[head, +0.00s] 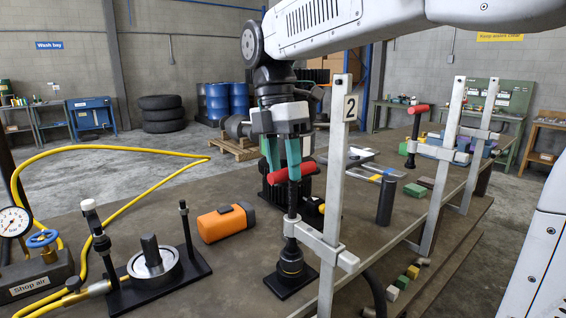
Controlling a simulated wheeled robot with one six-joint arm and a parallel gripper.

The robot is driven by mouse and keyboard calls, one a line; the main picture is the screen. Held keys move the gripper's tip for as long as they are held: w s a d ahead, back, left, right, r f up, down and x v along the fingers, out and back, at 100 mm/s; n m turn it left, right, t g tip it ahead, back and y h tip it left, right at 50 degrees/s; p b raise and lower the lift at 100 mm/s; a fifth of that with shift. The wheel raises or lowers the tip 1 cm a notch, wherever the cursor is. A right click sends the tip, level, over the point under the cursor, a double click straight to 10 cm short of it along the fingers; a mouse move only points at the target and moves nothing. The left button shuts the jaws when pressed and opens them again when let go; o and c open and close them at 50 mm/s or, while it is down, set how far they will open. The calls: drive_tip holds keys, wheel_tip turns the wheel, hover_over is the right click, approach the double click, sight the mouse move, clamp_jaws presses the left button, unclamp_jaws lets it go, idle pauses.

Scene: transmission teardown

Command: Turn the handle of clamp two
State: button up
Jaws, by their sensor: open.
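Clamp two has a tall pale post (336,190) with a plate marked "2" (350,107) near its top. Its red handle (305,168) lies crosswise on top of a dark upright screw (292,200). The screw runs down through the clamp's arm (316,240) to a dark round foot (290,265) on a black plate. My gripper (284,172) points down from above with two teal fingers. It is open, with its fingertips at the red handle. I cannot tell whether they touch it.
Another clamp with a red handle (418,108) stands farther right along the bench (235,290). An orange box-shaped item (226,223), a black fixture (150,262) and a yellow hose (100,148) lie to the left. A dark cylinder (386,200) stands right of clamp two's post.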

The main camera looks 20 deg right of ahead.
clamp_jaws()
